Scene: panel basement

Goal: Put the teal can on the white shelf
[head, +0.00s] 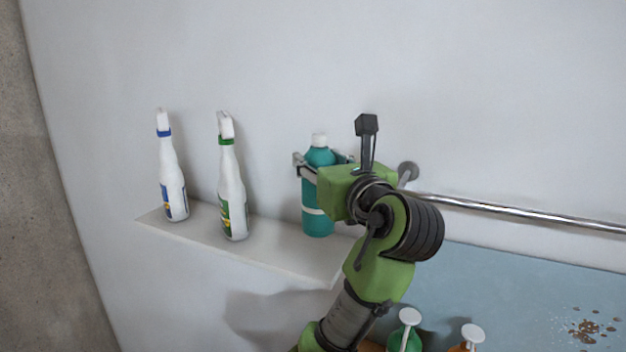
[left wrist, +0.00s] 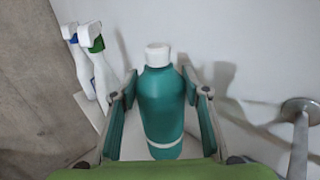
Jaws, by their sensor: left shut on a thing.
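The teal can (head: 317,198) is a teal bottle with a white cap and a pale band. It is upright at the right part of the white shelf (head: 275,243). Its base is at the shelf top, but I cannot tell whether it touches. My left gripper (head: 320,168) is shut on the can's upper body, coming from the right. In the left wrist view the can (left wrist: 161,108) stands between the two fingers, with the shelf partly hidden behind it. My right gripper is not in view.
A spray bottle with a blue collar (head: 171,175) and one with a green collar (head: 232,185) stand on the shelf's left part. A metal rail (head: 520,212) runs along the wall at right. Below are a green bottle (head: 405,335) and an orange one (head: 467,341).

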